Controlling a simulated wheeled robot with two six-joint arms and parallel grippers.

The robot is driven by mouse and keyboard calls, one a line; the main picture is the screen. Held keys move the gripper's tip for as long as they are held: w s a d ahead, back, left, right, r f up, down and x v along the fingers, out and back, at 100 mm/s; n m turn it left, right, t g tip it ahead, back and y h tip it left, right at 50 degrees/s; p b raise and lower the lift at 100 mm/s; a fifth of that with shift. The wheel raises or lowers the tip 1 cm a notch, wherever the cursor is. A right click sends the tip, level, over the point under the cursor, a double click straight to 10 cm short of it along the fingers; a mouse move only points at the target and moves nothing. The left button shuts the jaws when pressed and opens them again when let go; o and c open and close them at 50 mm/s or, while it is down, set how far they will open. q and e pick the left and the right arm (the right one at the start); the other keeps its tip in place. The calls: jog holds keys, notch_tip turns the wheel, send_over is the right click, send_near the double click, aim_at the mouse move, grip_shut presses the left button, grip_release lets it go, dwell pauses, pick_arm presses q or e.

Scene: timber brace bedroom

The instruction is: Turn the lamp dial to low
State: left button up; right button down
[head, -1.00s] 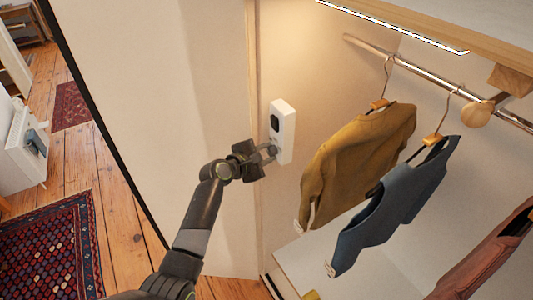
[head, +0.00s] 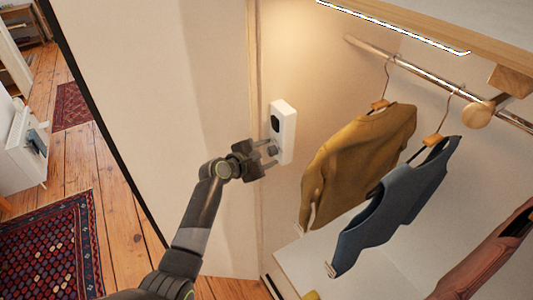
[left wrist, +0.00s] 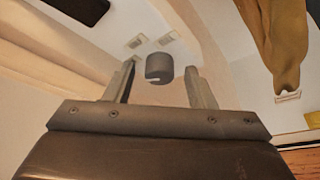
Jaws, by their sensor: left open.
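The dial is a small dark knob (head: 273,151) lower on the box. In the left wrist view the dial (left wrist: 159,68) is a grey cylinder with a pale mark near its lower edge. My left gripper (head: 269,153) is open, its fingers on either side of the dial with visible gaps. Two small pale labels (left wrist: 136,41) show behind the dial, too small to read. My right gripper is not in view.
A mustard sweater (head: 357,155) and a blue vest (head: 398,205) hang from the rail (head: 430,80), right of the box. A lit strip (head: 395,27) runs under the shelf above. A pale panel (head: 180,110) stands to the left.

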pick_arm(q)
jog(key=b+v, duration=0.3)
jog(key=v, duration=1.4)
jog(key=shift+s, duration=0.15)
jog(key=shift+a, duration=0.1)
